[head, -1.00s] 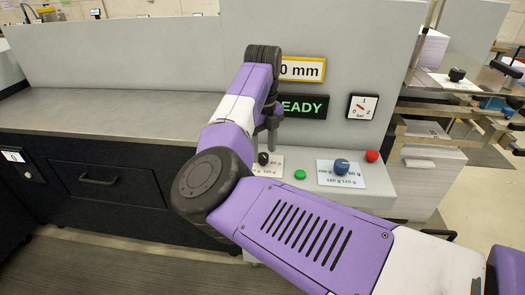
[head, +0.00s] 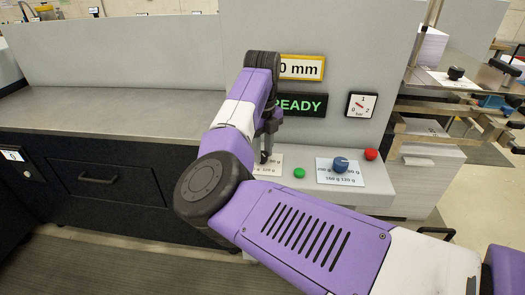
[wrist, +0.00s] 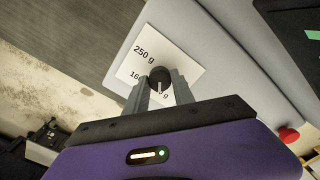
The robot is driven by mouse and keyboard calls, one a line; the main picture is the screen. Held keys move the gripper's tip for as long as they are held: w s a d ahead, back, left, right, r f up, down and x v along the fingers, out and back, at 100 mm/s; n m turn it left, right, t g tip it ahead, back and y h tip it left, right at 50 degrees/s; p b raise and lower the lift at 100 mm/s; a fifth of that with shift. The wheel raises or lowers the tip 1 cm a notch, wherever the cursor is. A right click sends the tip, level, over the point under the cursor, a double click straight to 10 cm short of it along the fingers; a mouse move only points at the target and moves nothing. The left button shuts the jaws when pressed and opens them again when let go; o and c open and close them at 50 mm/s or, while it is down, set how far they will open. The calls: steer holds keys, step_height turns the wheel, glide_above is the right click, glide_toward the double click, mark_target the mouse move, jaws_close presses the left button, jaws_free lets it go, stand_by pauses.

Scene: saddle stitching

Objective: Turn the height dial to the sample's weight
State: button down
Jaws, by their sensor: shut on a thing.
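A black dial (wrist: 159,76) with a pale pointer line sits on a white scale plate (wrist: 135,62) printed with gram weights. "250 g" is readable in the wrist view; other marks are partly covered by my fingers. My gripper (wrist: 162,86) is shut on the black dial, one finger on each side. In the head view my gripper (head: 265,155) reaches down onto the panel and mostly hides this dial; part of its scale plate (head: 270,168) shows. Whether either dial is named for height cannot be read.
A blue dial (head: 341,164) on its own gram scale plate (head: 340,178) stands to the right. A green button (head: 299,173) and a red button (head: 371,154) are close by. Above are a mm display (head: 302,68), a READY display (head: 299,104) and a bar gauge (head: 361,105).

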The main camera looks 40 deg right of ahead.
steer(key=shift+m, duration=0.3)
steer(key=m+b, duration=0.1)
steer(key=m, duration=0.4)
steer(key=shift+a+m, duration=0.1)
steer(key=shift+m, duration=0.3)
steer(key=m+b, duration=0.1)
steer(key=m, duration=0.6)
steer(key=shift+w, duration=0.1)
steer(key=m, duration=0.4)
steer(key=shift+b, duration=0.35)
steer(key=m, duration=0.3)
steer(key=shift+m, duration=0.3)
steer(key=m, duration=0.6)
steer(key=shift+r, duration=0.1)
steer(key=shift+m, duration=0.4)
steer(key=c, duration=1.1)
jaws_free()
